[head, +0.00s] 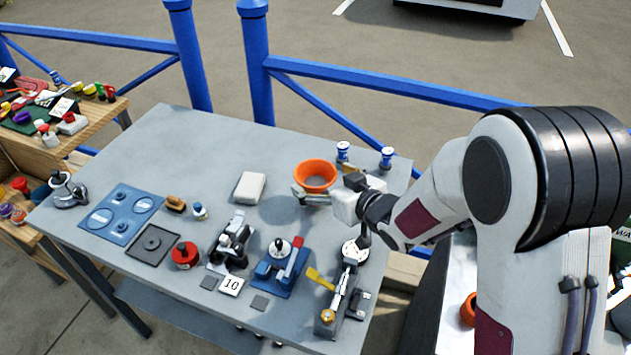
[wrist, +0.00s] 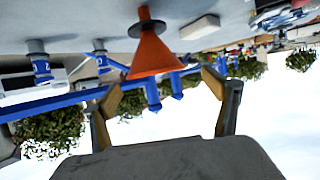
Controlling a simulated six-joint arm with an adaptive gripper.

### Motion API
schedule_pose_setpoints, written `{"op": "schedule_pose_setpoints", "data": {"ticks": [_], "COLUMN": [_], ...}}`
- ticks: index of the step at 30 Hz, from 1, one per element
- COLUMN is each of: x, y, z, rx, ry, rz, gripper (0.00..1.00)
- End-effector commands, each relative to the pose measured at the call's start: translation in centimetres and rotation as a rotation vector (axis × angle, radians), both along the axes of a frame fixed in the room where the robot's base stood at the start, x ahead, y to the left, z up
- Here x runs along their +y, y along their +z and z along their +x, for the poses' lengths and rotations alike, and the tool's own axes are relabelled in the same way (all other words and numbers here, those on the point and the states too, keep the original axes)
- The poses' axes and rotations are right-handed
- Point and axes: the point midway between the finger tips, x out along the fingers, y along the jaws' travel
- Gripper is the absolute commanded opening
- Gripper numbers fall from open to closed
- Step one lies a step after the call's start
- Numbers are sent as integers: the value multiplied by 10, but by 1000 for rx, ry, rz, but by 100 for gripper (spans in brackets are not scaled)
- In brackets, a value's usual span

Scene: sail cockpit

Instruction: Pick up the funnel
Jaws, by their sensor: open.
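The orange funnel (head: 315,177) stands at the back right of the grey table in the head view, wide mouth up. In the wrist view the picture is upside down, and the funnel (wrist: 154,52) shows as an orange cone with a dark ring near its narrow end. My gripper (head: 322,195) is beside the funnel in the head view, partly hidden by my wrist. In the wrist view my gripper (wrist: 163,85) is open, with its two fingers apart and the funnel's wide part between and beyond the tips. I cannot tell whether a finger touches it.
Two small blue-and-white cans (head: 343,152) (head: 387,158) stand behind the funnel. A white block (head: 250,187) lies to its left. A blue clamp device (head: 280,268) and other hardware crowd the front of the grey table (head: 200,140). A blue railing (head: 400,88) runs behind.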

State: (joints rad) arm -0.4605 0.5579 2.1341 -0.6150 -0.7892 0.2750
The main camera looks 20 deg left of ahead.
Motion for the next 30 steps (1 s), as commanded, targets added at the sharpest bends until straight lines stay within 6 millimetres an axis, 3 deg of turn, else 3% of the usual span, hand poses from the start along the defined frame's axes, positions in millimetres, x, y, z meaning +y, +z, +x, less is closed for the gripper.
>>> {"op": "schedule_pose_setpoints", "data": {"ticks": [11, 30], "x": [3, 32], "y": [-3, -24], "z": [3, 33], "rx": [1, -1], "ry": [0, -1], "rz": [-1, -1], "gripper": [87, 87]}}
